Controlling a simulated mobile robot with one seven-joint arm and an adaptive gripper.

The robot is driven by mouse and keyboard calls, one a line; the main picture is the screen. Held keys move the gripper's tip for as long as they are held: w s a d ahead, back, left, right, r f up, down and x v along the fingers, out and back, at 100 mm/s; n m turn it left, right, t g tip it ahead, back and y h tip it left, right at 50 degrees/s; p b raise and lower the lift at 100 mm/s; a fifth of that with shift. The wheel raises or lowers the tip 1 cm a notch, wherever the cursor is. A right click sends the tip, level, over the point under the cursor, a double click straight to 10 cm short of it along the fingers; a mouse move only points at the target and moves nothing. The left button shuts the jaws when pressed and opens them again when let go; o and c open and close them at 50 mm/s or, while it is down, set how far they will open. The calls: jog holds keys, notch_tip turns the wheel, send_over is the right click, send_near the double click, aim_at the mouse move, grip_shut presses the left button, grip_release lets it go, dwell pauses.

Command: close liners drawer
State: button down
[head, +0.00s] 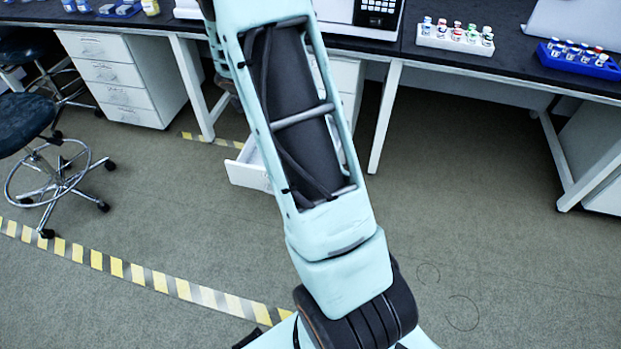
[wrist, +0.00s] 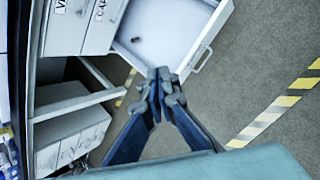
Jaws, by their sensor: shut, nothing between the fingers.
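A white drawer (wrist: 165,38) stands pulled out of a white cabinet (wrist: 68,22) in the wrist view, its pale inside showing with a small dark spot in it. Its front panel (wrist: 207,42) faces right there; I cannot read a label on it. The open drawer also shows low under the bench in the head view (head: 247,172), partly hidden behind my arm. My gripper (wrist: 165,76) is shut and empty, its tips overlapping the drawer's near edge in the wrist view. I cannot tell whether they touch. My gripper is hidden in the head view.
A dark bench (head: 470,55) bears a white vial rack (head: 455,38) and a blue vial rack (head: 578,60). Another drawer cabinet (head: 110,75) and a stool (head: 60,170) stand at left. Yellow-striped tape (head: 140,275) crosses the floor. The floor in front of the open drawer looks clear.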

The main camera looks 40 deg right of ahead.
jog(key=s+d+f+n+g+y+b, duration=0.1)
jog(key=s+d+f+n+b, duration=0.15)
jog(key=f, duration=0.75)
jog(key=s+d+f+n+g+y+b, duration=0.15)
jog(key=s+d+f+n, duration=0.25)
jog(key=f, duration=0.5)
jog(key=s+d+f+n+g+b, duration=0.1)
jog(key=s+d+f+n+b, duration=0.15)
jog(key=f, duration=0.75)
jog(key=w+d+f+b, duration=0.4)
jog(key=d+f, duration=0.1)
jog(key=f, duration=0.4)
jog(key=shift+d, duration=0.3)
jog(key=shift+w+d+t, duration=0.1)
jog(key=shift+w+t, duration=0.05)
jog(key=shift+t, duration=0.1)
